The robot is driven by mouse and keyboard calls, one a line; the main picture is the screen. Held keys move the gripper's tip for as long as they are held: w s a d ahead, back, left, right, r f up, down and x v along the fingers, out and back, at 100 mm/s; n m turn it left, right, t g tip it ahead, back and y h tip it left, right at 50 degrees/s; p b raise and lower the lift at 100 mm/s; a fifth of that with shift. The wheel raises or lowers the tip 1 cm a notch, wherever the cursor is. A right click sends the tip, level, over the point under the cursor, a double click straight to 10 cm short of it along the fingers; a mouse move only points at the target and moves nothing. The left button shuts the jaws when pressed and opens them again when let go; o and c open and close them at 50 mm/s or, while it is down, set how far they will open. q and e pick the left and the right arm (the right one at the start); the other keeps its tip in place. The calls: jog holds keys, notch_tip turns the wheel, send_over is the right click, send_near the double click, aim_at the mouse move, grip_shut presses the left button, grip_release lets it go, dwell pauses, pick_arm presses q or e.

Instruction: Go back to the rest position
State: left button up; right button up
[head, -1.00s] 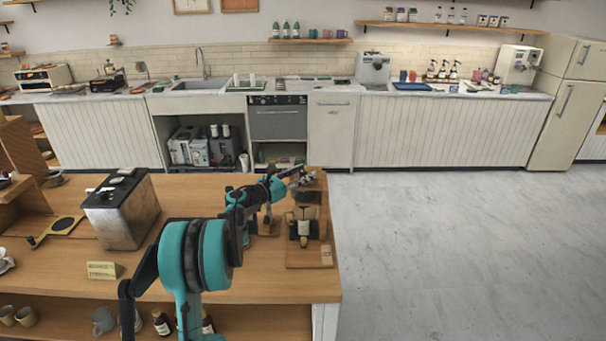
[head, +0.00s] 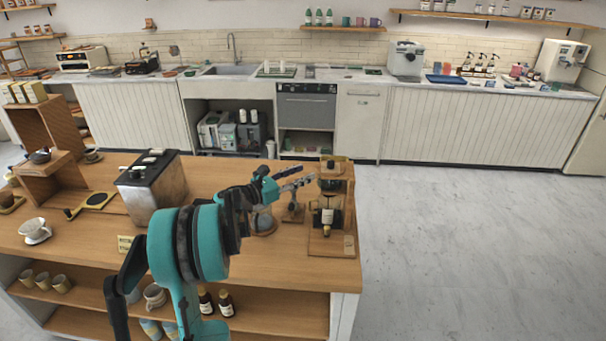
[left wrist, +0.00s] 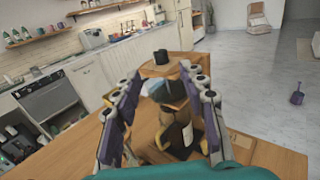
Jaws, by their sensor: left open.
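My left gripper (head: 296,178) is open and empty above the right end of the wooden counter (head: 245,262), pointing right in the head view. In the left wrist view its two purple-padded fingers (left wrist: 160,100) stand apart. Beyond and between them is a pour-over coffee stand (head: 333,243) with a dark-topped glass carafe (head: 325,212) on its wooden base. The wrist view also shows the carafe (left wrist: 178,138) below the fingers. I cannot tell the exact gap between fingers and stand. My right gripper is not in view.
A metal box-shaped machine (head: 165,188) stands on the counter left of my arm. A white dripper cup (head: 34,230) sits at the left. Bottles (head: 225,302) and cups are on the shelf below. Open grey floor (head: 460,250) lies to the right.

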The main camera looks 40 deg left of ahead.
pick_arm(q)
jog(key=d+r+n+t+y, duration=0.2)
jog(key=d+r+n+y, duration=0.1)
jog(key=r+n, duration=0.4)
jog(key=d+r+n+t+y, duration=0.1)
jog(key=d+r+n+y, duration=0.25)
jog(key=r+n, duration=0.25)
jog(key=s+d+n+g+y, duration=0.25)
jog(key=n+y, duration=0.25)
jog(key=n, duration=0.6)
jog(key=s+d+f+n+g+h, duration=0.6)
jog(key=s+d+f+n+g, duration=0.4)
jog(key=s+d+f+n, duration=0.5)
jog(key=s+d+f, duration=0.7)
jog(key=s+f, duration=0.1)
jog(key=s, duration=0.1)
jog(key=shift+s+d+f+g, duration=0.2)
jog(key=shift+s+g, duration=0.1)
jog(key=shift+g, duration=0.05)
